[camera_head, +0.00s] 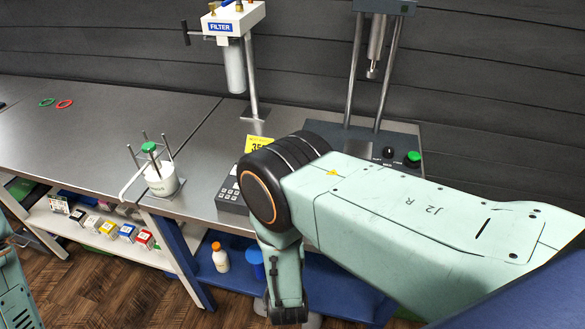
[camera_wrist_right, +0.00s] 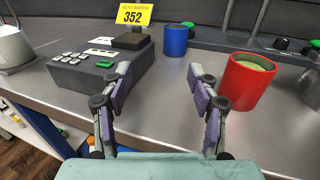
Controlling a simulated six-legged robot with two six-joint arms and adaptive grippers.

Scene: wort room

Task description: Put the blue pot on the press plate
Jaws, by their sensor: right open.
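The blue pot (camera_wrist_right: 176,40) stands upright on the steel bench in the right wrist view, beyond my fingers and just right of the keypad device. My right gripper (camera_wrist_right: 163,85) is open and empty, its fingers apart, short of the blue pot and not touching it. In the head view my right arm covers the bench there, so the pot is hidden. The press (camera_head: 378,70) stands at the back of the bench; its dark base (camera_head: 405,148) is partly covered by my arm. My left gripper is not in view.
A red pot (camera_wrist_right: 247,82) with pale contents stands close right of my right fingers. The keypad device (camera_wrist_right: 100,70) with a yellow 352 sign (camera_wrist_right: 134,14) is on the left. A filter stand (camera_head: 232,65) and a white pot (camera_head: 161,181) are farther left.

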